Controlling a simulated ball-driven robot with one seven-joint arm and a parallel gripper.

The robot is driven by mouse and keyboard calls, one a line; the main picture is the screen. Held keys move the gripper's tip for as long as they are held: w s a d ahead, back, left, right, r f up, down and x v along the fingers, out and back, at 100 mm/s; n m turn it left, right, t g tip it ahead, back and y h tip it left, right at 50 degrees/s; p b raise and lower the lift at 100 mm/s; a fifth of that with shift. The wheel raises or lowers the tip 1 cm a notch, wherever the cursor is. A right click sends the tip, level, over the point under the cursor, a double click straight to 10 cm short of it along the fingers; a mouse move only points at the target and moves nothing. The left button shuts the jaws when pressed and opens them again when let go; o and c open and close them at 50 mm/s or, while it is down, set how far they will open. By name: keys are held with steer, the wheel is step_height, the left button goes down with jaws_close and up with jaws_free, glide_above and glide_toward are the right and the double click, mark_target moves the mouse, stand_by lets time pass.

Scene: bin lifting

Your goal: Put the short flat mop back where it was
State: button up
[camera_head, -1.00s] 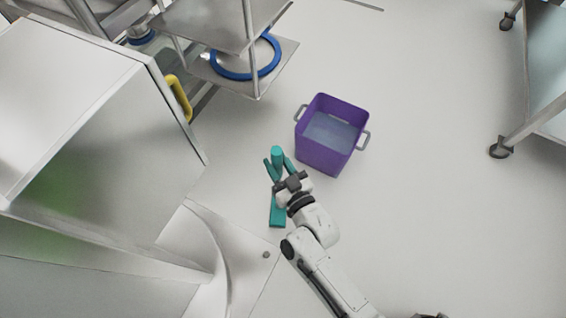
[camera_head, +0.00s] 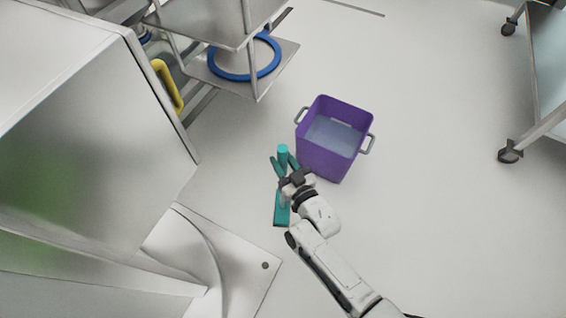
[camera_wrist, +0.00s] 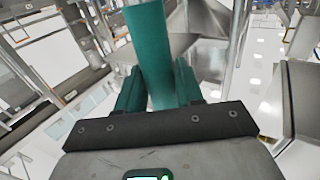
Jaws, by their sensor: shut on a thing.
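The short flat mop is teal. In the head view its handle top (camera_head: 283,150) shows between my fingers, and its flat foot (camera_head: 282,215) shows below, near the floor. My gripper (camera_head: 285,160) is shut on the handle, its teal fingers on either side. In the wrist view the handle (camera_wrist: 150,45) rises between the two fingers of my gripper (camera_wrist: 158,88). The mop looks roughly upright. I cannot tell whether its foot touches the floor, as my wrist hides part of it.
A purple bin (camera_head: 325,160) with grey side handles stands right of my gripper. A steel cabinet (camera_head: 110,140) stands at left, and a steel shelf rack (camera_head: 270,75) with a blue ring at upper left. A wheeled cart (camera_head: 545,110) is at far right. Floor right of the bin is clear.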

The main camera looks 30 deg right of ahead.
steer(key=shift+r, duration=0.1)
steer(key=o, duration=1)
steer(key=shift+o, duration=0.2)
steer(key=s+p, duration=0.2)
steer(key=s, duration=1)
steer(key=shift+d, duration=0.2)
steer(key=shift+w, duration=0.1)
